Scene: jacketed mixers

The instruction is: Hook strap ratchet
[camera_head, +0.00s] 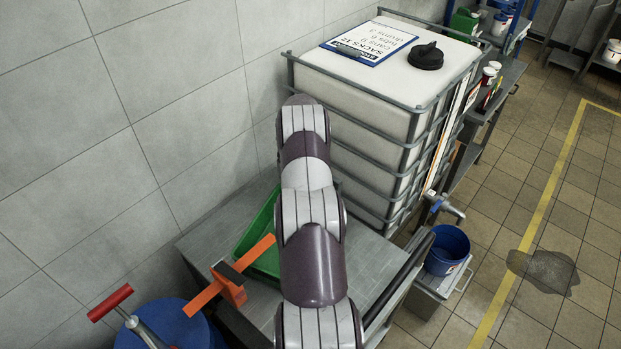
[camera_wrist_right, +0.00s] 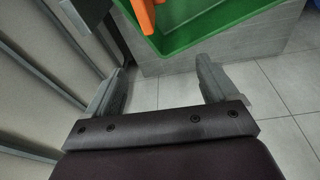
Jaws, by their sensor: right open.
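The orange strap ratchet (camera_head: 231,286), a long orange piece with a dark section and a short side block, lies across the near left edge of a green tray (camera_head: 243,243). In the right wrist view an orange piece (camera_wrist_right: 145,13) shows at the top edge, over the green tray (camera_wrist_right: 205,28). My right gripper (camera_wrist_right: 161,80) is open, with nothing between its fingers; the tray and orange piece lie beyond its fingertips. In the head view my arm hides part of the tray and bench, and the gripper itself is hidden. My left gripper is not in view.
The tray is on a grey bench (camera_head: 205,236) by the tiled wall. A caged white tank (camera_head: 375,75) stands behind. A blue drum (camera_head: 165,325) with a red-handled tool (camera_head: 110,302) is near left. A blue bucket (camera_head: 447,249) stands right; open floor lies beyond.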

